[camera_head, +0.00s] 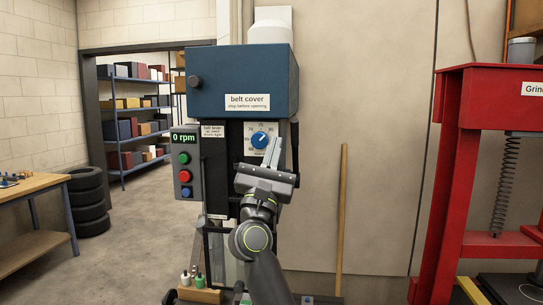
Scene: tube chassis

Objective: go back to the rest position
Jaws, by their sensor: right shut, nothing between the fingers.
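My right gripper (272,153) is in the middle of the view, in front of the machine. Its fingers point up, close together and empty, just below the blue dial (260,140). I cannot tell whether they touch the dial panel. The machine has a dark blue belt cover (225,85) with a label, and it is closed. Its grey control box (185,170) reads "0 rpm" and carries a green, a red and a blue button. My arm and gripper hide part of the machine's lower front. My left gripper is not in view.
A red press frame (449,180) stands at the right. A wooden bench (30,190) and stacked tyres (88,200) are at the left. A wooden pole (341,215) leans on the wall. Small bottles (192,278) stand at the machine's foot.

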